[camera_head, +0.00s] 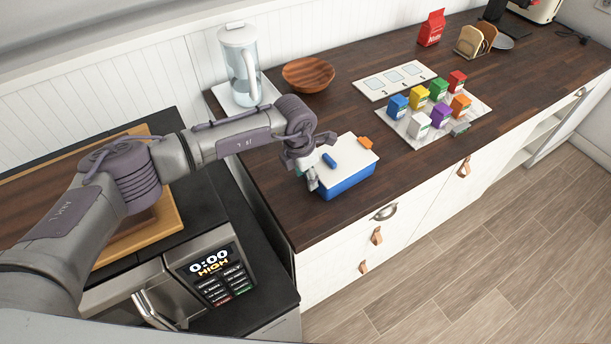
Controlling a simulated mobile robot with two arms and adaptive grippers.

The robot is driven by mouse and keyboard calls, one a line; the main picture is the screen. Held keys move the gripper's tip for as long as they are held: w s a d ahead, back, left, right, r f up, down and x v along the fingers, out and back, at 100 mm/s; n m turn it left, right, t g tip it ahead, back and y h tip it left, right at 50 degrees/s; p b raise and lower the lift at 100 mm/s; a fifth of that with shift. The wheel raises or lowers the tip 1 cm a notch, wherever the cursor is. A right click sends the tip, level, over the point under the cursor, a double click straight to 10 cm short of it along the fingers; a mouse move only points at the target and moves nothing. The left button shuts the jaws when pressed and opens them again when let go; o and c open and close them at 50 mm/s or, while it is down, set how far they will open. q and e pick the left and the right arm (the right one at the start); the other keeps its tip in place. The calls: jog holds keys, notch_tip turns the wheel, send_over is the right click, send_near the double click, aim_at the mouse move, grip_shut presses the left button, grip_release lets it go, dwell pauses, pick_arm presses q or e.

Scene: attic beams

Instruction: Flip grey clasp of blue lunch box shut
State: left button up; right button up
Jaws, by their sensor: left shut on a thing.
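The blue lunch box (348,185) stands near the front edge of the dark wooden counter. It has a white lid (350,154), a blue piece on top and an orange clasp (366,142) at its right end. My left gripper (309,172) is at the box's left end, with its fingers shut at the lid's edge. The grey clasp appears to be between the fingers. The gripper mostly hides it, so its exact angle cannot be told. My right gripper is out of view.
A water pitcher (240,66) and a wooden bowl (308,74) stand behind the box. Several coloured cartons sit on a light board (392,122) to the right. A microwave (212,274) is at lower left.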

pick_arm(q)
jog(key=o, duration=1.2)
jog(key=shift+c, duration=0.2)
notch_tip(320, 180, up, 12)
jog(key=s+a, duration=0.1)
jog(key=shift+a, duration=0.2)
jog(key=shift+d+f, duration=0.1)
jog(key=shift+f, duration=0.05)
